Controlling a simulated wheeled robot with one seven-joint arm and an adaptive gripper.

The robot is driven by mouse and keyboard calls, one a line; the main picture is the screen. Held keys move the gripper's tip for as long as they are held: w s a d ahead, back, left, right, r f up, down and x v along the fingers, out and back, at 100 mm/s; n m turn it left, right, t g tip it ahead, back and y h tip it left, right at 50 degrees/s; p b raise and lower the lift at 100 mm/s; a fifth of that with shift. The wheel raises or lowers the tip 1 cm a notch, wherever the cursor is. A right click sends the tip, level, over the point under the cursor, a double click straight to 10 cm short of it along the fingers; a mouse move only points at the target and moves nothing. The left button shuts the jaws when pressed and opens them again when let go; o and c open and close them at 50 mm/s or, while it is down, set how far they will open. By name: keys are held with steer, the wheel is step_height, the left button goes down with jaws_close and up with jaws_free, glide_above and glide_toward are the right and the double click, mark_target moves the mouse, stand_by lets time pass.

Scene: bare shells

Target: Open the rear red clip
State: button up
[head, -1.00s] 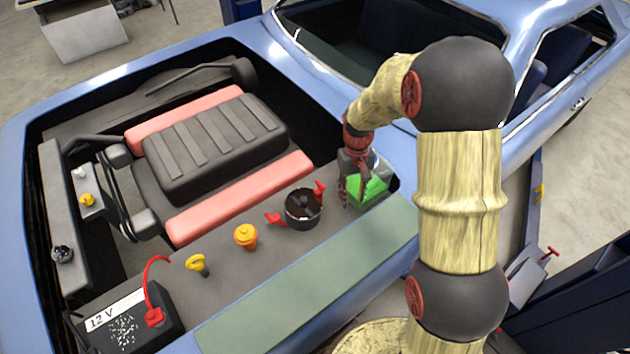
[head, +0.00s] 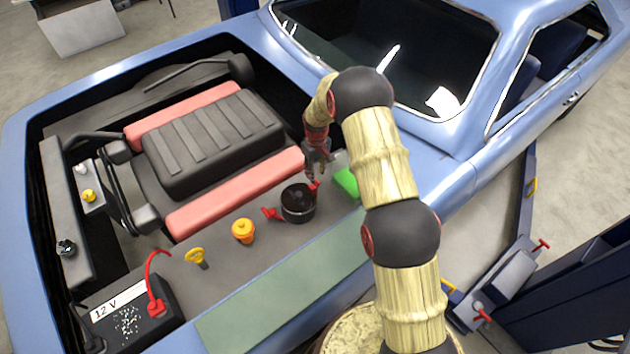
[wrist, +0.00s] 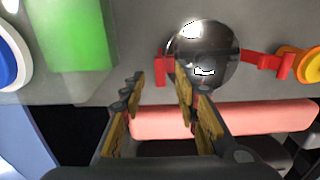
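A round black housing (head: 298,205) stands on the grey engine-bay ledge, with a red clip on each side. The rear red clip (head: 315,187) is on the side toward the windshield, and the front red clip (head: 269,213) is on the other side. In the wrist view the rear clip (wrist: 161,69) is left of the shiny housing (wrist: 204,50), and the front clip (wrist: 268,64) is on its right. My gripper (head: 316,176) is just above the rear clip. Its fingers (wrist: 157,82) are open, with the clip showing between and beyond the tips. I cannot tell whether they touch.
A green-filled tank (head: 346,182) is close beside my gripper. An orange cap (head: 243,231), a yellow handle (head: 196,257) and a 12 V battery (head: 128,318) are farther left. The engine's red cover (head: 235,190) borders the ledge.

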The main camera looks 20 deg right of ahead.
mark_target(313, 190)
steer(key=shift+f+p, duration=0.3)
steer(key=shift+f, duration=2.5)
steer(key=shift+c, duration=1.2)
jaws_close()
